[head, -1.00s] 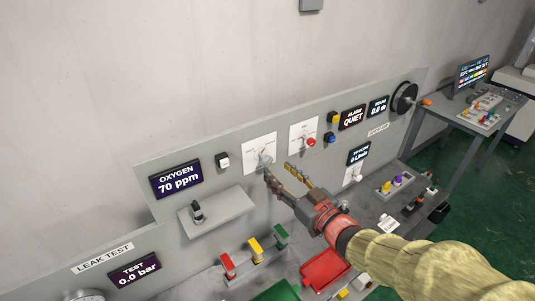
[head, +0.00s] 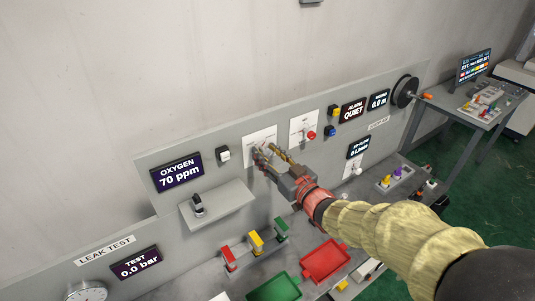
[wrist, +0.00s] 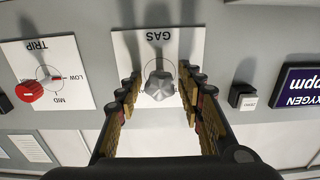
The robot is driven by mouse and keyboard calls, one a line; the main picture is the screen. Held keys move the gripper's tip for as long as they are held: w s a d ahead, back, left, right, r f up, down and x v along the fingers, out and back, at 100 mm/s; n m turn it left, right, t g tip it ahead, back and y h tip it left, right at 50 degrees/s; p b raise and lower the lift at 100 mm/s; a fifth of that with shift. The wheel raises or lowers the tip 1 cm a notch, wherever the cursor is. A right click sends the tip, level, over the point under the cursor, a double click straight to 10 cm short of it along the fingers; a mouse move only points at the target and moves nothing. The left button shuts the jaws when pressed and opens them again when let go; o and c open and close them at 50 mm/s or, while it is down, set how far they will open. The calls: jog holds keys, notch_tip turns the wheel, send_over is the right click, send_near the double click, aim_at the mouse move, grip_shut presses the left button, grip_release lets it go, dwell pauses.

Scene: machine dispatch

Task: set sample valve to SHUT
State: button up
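A grey lobed knob (wrist: 160,86) sits on a white plate (wrist: 125,46) marked GAS, which reads upside down in the wrist view. My gripper (wrist: 160,74) is open, with one finger on each side of the knob and a visible gap on both sides. In the head view my gripper (head: 266,153) reaches the same white plate (head: 250,137) and mostly hides the knob. I cannot read any SHUT mark or the words sample valve, and the knob's setting is unclear.
A TRIP dial with a red knob (wrist: 29,91) is beside the plate. A switch (wrist: 243,96) and the oxygen display (head: 178,173), reading 70 ppm, are on the other side. A shelf (head: 222,204) juts out below; red (head: 326,261) and green (head: 275,289) trays lie lower.

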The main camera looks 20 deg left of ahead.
grip_shut()
jog(key=shift+b, duration=0.4)
jog(key=n+b, duration=0.1)
jog(key=b, duration=0.1)
jog(key=n+b, duration=0.2)
jog(key=b, duration=0.1)
jog(key=shift+f+n+b, duration=0.3)
jog(key=n+b, duration=0.2)
jog(key=b, duration=0.2)
jog(key=shift+n, duration=0.3)
jog(key=n+b, duration=0.5)
jog(key=b, duration=0.2)
jog(key=shift+n, duration=0.3)
jog(key=n+b, duration=0.2)
jog(key=shift+n+b, duration=0.3)
jog(key=shift+b, duration=0.05)
jog(key=shift+r+n+b, duration=0.1)
jog(key=shift+n+b, duration=1.5)
jog(key=shift+n, duration=0.1)
